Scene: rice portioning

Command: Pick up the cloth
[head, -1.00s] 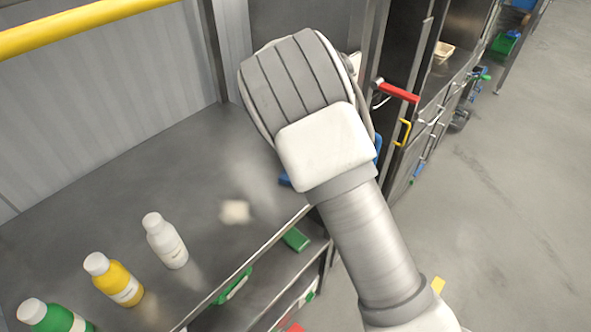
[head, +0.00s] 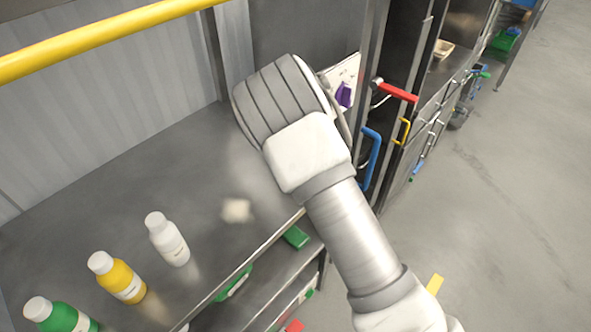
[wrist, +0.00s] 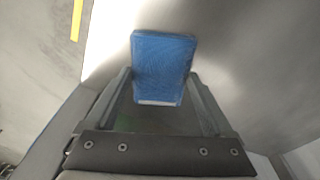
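A blue cloth (wrist: 163,62), folded into a flat rectangle with a pale strip at its near edge, shows in the wrist view against the grey metal counter. My gripper (wrist: 161,74) is open, with one finger on each side of the cloth. The fingertips are very close to its sides; whether they touch it I cannot tell. In the head view my arm hides the cloth and the gripper.
White (head: 168,239), yellow (head: 117,277) and green (head: 60,316) bottles stand at the counter's (head: 110,205) front left. A yellow rail (head: 100,38) crosses above. A blue handle (head: 371,157) is right of my arm.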

